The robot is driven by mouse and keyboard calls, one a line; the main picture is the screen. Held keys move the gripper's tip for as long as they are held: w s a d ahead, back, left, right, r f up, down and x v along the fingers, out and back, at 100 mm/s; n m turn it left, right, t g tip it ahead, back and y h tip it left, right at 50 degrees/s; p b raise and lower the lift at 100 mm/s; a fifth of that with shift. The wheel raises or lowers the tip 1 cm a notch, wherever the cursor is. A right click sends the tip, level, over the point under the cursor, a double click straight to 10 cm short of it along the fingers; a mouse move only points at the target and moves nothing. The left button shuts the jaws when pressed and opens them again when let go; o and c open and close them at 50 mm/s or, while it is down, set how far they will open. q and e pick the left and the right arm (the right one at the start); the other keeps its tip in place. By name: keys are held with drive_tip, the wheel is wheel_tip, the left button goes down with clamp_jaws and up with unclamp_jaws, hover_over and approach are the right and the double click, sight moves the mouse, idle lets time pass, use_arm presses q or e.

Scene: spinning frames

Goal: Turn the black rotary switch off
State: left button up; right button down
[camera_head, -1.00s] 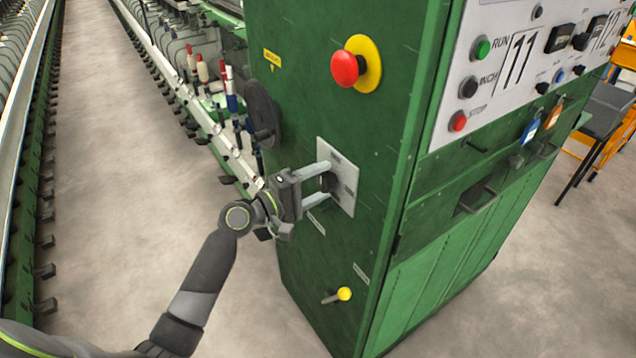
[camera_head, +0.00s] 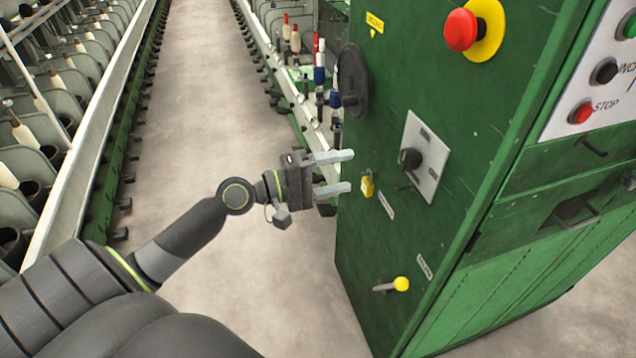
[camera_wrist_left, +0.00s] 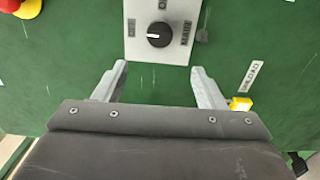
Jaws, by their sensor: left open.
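The black rotary switch (camera_head: 410,158) sits on a light grey plate (camera_head: 431,140) on the green cabinet's side. In the left wrist view, the round black knob (camera_wrist_left: 160,33) has a white mark that appears to lie on its left half, towards the left label. Labels stand left, above and right of it on the plate (camera_wrist_left: 160,54). My left gripper (camera_head: 350,171) is open and empty, its fingers pointing at the cabinet, apart from the switch and left of it. In the left wrist view the fingertips (camera_wrist_left: 160,68) lie below the knob. My right gripper is not in view.
A red emergency button (camera_head: 462,29) on yellow is above the switch. A black round handwheel (camera_head: 353,80), a yellow padlock (camera_head: 367,185) and a yellow-knobbed lever (camera_head: 400,284) are on the same cabinet side. Open floor (camera_head: 200,100) lies to the left, between spinning frames.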

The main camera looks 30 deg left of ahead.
use_arm(q)
drive_tip(key=shift+b+v, duration=0.95)
drive_tip(key=shift+v, duration=1)
